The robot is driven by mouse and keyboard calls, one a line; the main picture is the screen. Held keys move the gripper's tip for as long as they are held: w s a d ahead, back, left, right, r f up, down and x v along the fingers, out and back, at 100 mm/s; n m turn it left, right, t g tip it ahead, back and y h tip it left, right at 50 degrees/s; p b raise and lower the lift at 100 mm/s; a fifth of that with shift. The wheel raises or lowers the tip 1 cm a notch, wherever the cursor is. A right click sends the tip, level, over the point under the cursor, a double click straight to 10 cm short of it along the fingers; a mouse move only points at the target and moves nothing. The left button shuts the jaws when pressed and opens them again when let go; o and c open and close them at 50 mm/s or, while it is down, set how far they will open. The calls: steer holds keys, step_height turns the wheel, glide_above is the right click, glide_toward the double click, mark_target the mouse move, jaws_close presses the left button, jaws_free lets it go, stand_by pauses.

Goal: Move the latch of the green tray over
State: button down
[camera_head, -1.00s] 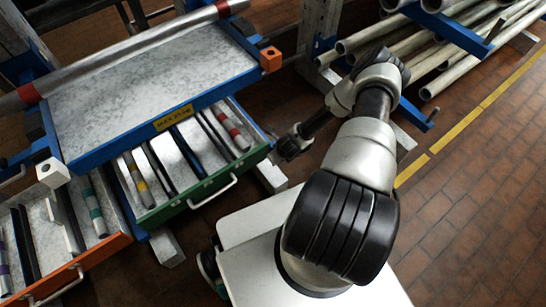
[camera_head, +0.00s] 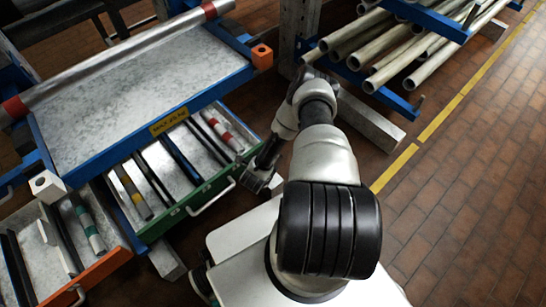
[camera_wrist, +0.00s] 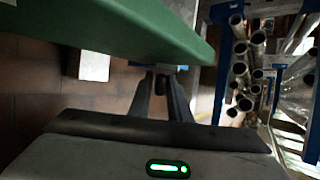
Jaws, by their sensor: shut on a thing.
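The green tray (camera_head: 192,204) is pulled out below the blue-edged platform, with its handle (camera_head: 212,198) on the front; it holds several bars. My gripper (camera_head: 262,176) is at the right end of its green front in the head view. In the wrist view the green tray (camera_wrist: 130,28) fills the top. My two fingers (camera_wrist: 166,76) meet just below its edge, shut on a small part, the latch (camera_wrist: 165,68). The fingers mostly hide the latch, so I cannot tell its position. The latch cannot be made out in the head view.
An orange-fronted tray (camera_head: 95,272) is pulled out at the lower left. A platform (camera_head: 140,85) with a long bar along its back is above the trays. A pipe rack (camera_head: 425,45) stands at the upper right. Open brick floor (camera_head: 465,190) lies to the right.

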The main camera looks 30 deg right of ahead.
steer(key=shift+a+f+n+t+h+b, duration=0.1)
steer(key=shift+n+t+h+b, duration=0.1)
steer(key=shift+h+b, duration=0.3)
steer(key=shift+a+f+n+t+h+b, duration=0.1)
steer(key=shift+t+h+b, duration=0.1)
steer(key=shift+h, duration=0.5)
steer(key=c, duration=1.8)
jaws_free()
steer(key=shift+r, duration=0.1)
